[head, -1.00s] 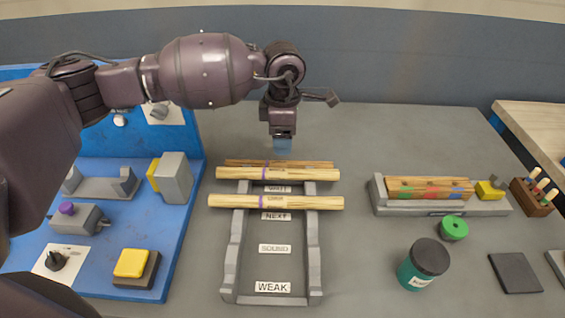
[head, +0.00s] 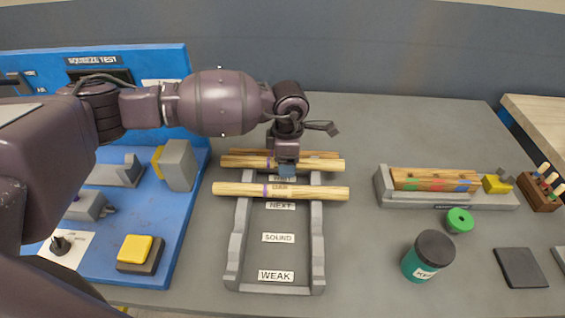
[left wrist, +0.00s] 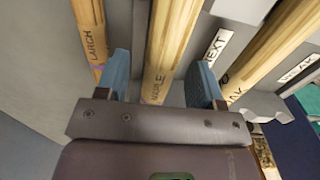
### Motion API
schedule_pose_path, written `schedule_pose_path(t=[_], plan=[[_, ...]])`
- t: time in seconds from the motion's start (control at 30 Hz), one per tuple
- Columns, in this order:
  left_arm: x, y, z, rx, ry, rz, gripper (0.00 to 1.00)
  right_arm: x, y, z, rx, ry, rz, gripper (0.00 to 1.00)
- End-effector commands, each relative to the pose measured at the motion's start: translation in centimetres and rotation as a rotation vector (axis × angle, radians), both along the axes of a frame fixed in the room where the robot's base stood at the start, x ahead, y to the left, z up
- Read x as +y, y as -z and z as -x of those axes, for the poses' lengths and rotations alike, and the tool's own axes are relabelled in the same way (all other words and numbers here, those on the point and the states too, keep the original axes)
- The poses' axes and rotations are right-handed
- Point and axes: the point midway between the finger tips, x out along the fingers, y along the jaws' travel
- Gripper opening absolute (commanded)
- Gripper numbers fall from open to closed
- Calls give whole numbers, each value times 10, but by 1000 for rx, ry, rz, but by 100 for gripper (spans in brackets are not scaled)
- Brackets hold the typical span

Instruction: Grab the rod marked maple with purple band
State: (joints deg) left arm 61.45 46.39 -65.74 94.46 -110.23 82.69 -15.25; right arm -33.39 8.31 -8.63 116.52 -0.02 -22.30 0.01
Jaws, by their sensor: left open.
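The rod marked maple shows in the left wrist view (left wrist: 170,45); its lettering is partly hidden, with a faint purplish mark beside it. My left gripper (left wrist: 161,70) is open, its blue fingers on either side of that rod. In the head view the gripper (head: 287,172) is low over the rack, near the second pale rod (head: 240,162), which has a purple band. A rod marked larch (left wrist: 90,25), also with purple on it, lies left of the fingers. A rod ending in "AK" (left wrist: 270,45) lies to the right. My right gripper is not in view.
The grey rack (head: 235,262) carries labels NEXT, SOUND and WEAK. A front pale rod (head: 310,192) with a purple band lies across it. A blue test panel (head: 190,215) stands left.

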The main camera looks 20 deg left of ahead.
Motion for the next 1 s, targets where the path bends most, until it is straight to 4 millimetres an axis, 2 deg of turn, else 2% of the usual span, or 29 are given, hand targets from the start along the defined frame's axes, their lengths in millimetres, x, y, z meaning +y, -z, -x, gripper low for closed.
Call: schedule_pose_path(t=[0.23, 0.6, 0.87, 1.0], plan=[[0, 2, 0, -1, 0, 0, 60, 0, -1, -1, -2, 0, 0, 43], [0, 1, 0, -1, 0, 0, 5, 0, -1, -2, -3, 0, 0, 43], [0, -1, -1, -2, 0, 0, 4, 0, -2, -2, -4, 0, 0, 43], [0, -13, -1, -5, 1, 0, 4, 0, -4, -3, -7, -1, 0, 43]])
